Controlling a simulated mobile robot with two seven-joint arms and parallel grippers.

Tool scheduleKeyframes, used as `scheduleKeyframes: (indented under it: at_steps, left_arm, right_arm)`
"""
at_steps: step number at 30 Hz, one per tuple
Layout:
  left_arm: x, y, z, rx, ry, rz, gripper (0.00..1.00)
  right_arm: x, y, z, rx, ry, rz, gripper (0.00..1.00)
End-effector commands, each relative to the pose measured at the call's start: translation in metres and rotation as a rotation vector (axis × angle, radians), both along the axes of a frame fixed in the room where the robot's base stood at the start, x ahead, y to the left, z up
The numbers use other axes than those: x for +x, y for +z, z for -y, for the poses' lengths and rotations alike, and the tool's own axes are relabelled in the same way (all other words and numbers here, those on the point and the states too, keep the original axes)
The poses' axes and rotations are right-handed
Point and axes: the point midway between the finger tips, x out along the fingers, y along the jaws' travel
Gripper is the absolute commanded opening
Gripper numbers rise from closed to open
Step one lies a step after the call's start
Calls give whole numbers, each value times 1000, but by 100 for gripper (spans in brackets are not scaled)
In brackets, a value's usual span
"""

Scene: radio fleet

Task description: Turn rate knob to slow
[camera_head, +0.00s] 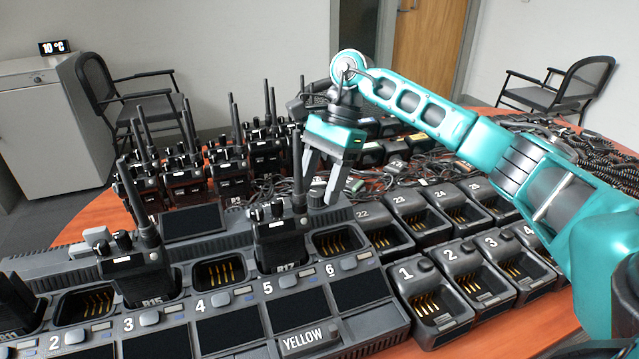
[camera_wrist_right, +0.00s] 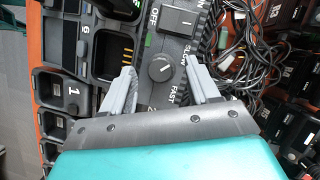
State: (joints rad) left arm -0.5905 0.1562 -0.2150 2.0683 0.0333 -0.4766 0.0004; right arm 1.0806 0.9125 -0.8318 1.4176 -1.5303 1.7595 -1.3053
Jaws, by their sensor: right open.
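The rate knob (camera_wrist_right: 160,68) is a round black knob on a grey panel in the right wrist view. The word SLOW is printed to its upper right and FAST to its lower right. A pale pointer mark shows on its top, too small to read its setting surely. My right gripper (camera_wrist_right: 159,76) is open, with one finger on each side of the knob; I cannot tell whether they touch it. In the head view, my right gripper (camera_head: 320,180) points down at the back of the charger, by slot 6. My left gripper is not in view.
An OFF switch (camera_wrist_right: 179,22) sits just above the knob in the right wrist view. Radio R17 (camera_head: 279,235) stands in the charger left of my right gripper. Numbered empty cups (camera_head: 437,300) lie to the right, and several radios and tangled cables lie behind.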

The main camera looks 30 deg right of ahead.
Motion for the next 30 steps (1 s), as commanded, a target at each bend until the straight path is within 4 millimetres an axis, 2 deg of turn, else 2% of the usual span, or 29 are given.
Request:
scheduleKeyframes:
  at_steps: [9,15,21,30]
  left_arm:
    - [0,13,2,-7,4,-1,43]
    - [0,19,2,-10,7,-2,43]
    - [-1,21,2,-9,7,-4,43]
    - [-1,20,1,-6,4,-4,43]
  right_arm:
    - [5,64,25,1,-2,4,61]
    - [7,97,39,0,0,2,61]
    - [8,111,45,0,0,0,61]
    - [8,111,46,0,1,-1,61]
